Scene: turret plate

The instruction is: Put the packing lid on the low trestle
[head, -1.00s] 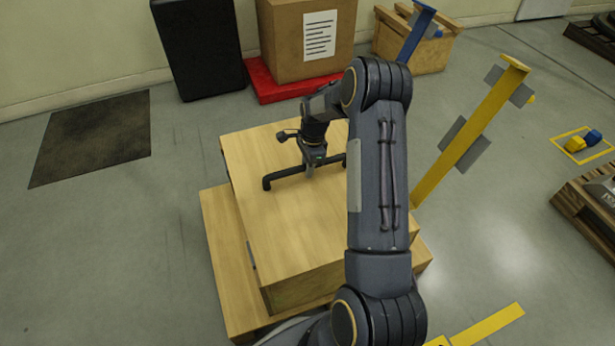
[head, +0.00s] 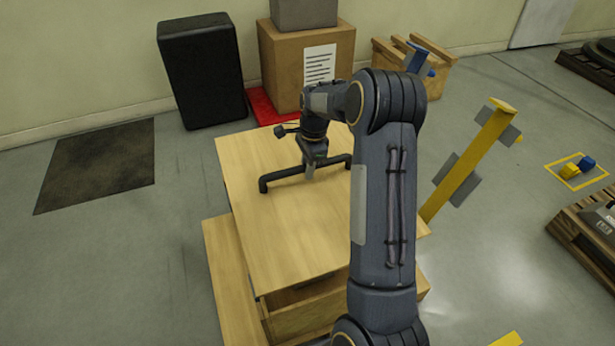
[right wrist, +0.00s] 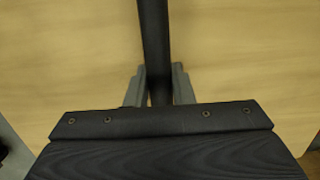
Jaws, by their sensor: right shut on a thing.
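The packing lid (head: 270,230) is a flat, pale wooden panel with a black bar handle (head: 278,177) on top. My right gripper (head: 312,168) is shut on the handle; in the right wrist view its fingers (right wrist: 158,88) sit on either side of the black bar. The lid is raised above an open wooden crate (head: 310,318), with a gap showing at the front edge. A low wooden slatted stand (head: 432,84) at the back may be the low trestle; my right arm partly hides it. My left gripper is out of view.
A yellow post with grey plates (head: 468,165) stands to the right of the lid. A black case (head: 205,75) and a cardboard box (head: 300,60) on a red base stand behind. A pallet (head: 590,225) lies at far right.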

